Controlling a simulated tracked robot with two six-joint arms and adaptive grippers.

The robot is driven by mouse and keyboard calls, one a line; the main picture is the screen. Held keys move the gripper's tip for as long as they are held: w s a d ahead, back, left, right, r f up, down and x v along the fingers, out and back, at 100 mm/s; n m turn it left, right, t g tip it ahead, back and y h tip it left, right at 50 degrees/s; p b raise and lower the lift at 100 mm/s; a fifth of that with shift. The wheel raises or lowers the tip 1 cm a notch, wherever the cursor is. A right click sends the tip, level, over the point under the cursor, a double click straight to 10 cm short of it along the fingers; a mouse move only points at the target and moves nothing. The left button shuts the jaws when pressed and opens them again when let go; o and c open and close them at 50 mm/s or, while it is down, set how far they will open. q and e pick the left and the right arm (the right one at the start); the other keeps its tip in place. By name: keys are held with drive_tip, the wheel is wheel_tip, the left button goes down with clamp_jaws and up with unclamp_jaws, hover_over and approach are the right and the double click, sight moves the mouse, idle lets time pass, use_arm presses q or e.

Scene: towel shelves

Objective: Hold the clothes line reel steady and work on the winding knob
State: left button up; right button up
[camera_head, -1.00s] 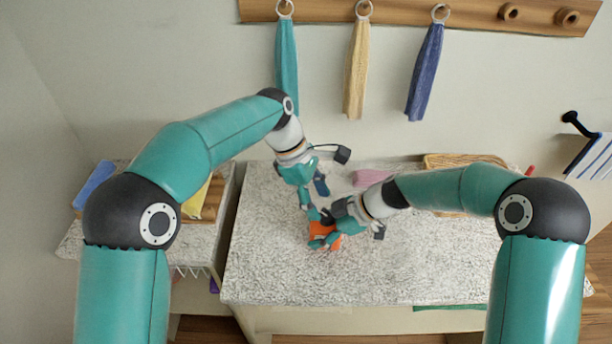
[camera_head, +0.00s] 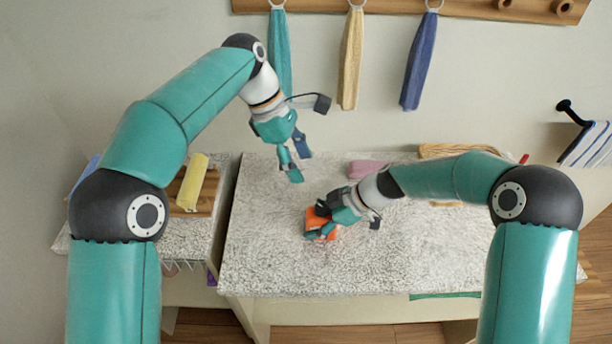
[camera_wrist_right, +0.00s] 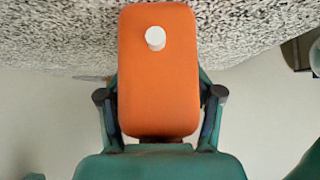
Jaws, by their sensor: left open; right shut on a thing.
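The clothes line reel is an orange rounded block (camera_head: 313,217) on the speckled tabletop in the head view, partly covered by my right gripper. In the right wrist view the reel (camera_wrist_right: 158,90) fills the middle, with a white round winding knob (camera_wrist_right: 155,38) on its face near the top. My right gripper (camera_head: 322,226) is shut on the reel, with a finger along each side in the wrist view. My left gripper (camera_head: 295,172) is open and empty, above and to the left of the reel, apart from it. The knob cannot be made out in the head view.
The speckled table (camera_head: 260,265) has free room at its front and right. A pink cloth (camera_head: 367,169) and a wicker basket (camera_head: 460,151) lie at the back. A rolled yellow towel (camera_head: 193,182) lies on the left side table. Three towels hang from a wall rack (camera_head: 400,6).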

sight(321, 207)
use_arm(q)
drive_tip(key=d+f+n, duration=0.1)
drive_tip(key=f, duration=0.2)
drive_tip(key=s+d+f+n, duration=0.1)
drive_tip(key=f, duration=0.3)
drive_tip(key=s+d+f+t, duration=0.1)
drive_tip(key=d+f, duration=0.1)
drive_tip(key=f, duration=0.2)
drive_tip(key=shift+s+d+n, duration=0.1)
drive_tip(key=shift+s+n, duration=0.1)
drive_tip(key=shift+n, duration=0.2)
clamp_jaws()
drive_tip(key=shift+w+m+g, duration=0.15)
drive_tip(key=shift+m+g, duration=0.35)
drive_tip(key=shift+m, duration=1.1)
